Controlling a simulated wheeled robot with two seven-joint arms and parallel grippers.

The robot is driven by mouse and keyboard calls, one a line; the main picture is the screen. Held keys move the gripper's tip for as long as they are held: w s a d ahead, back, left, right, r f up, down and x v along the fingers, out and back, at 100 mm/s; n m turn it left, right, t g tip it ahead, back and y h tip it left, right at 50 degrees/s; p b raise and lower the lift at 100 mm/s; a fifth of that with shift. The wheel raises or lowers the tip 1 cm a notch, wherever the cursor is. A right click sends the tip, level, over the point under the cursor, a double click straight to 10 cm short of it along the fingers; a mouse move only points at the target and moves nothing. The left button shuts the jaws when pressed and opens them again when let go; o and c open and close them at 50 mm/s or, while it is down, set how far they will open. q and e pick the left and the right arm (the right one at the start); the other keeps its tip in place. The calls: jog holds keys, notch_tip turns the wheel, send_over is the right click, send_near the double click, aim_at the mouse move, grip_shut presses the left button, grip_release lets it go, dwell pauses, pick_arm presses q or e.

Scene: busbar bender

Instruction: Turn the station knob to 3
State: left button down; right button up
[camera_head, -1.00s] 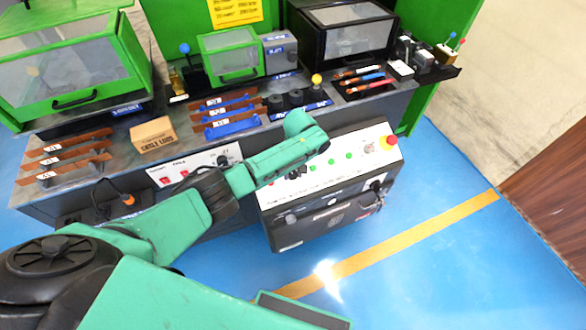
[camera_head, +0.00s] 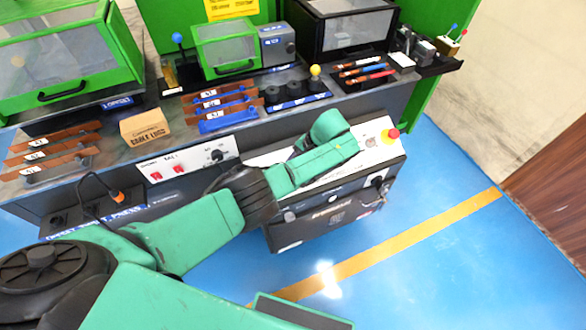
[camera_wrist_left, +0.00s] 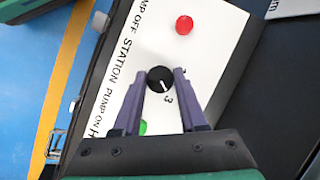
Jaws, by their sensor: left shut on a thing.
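In the left wrist view, the black round station knob (camera_wrist_left: 160,79) sits on the white panel (camera_wrist_left: 215,45) beside the printed word STATION. A short white pointer line on it points down toward the printed 3. My left gripper (camera_wrist_left: 166,74) has its two purple fingers on either side of the knob, shut on it. In the head view, my left arm reaches across the white control panel (camera_head: 372,125) on the front box, and its links hide the knob and the fingers. My right gripper is not in view.
A red button (camera_wrist_left: 184,25) and a partly hidden green button (camera_wrist_left: 143,128) flank the knob. A red mushroom button (camera_head: 393,134) stands at the panel's right end. Behind are a cardboard box (camera_head: 145,127) and racks of copper bars. The blue floor to the right is clear.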

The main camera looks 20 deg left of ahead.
pick_arm(q)
jog(key=shift+d+m+y, duration=0.1)
jog(key=shift+m+y, duration=0.2)
jog(key=shift+m, duration=0.6)
jog(key=shift+c, duration=2.2)
grip_release()
jog(key=s+v, duration=0.1)
jog(key=v, duration=1.3)
jog(key=shift+w+d+r, duration=0.2)
jog(key=shift+w, duration=0.15)
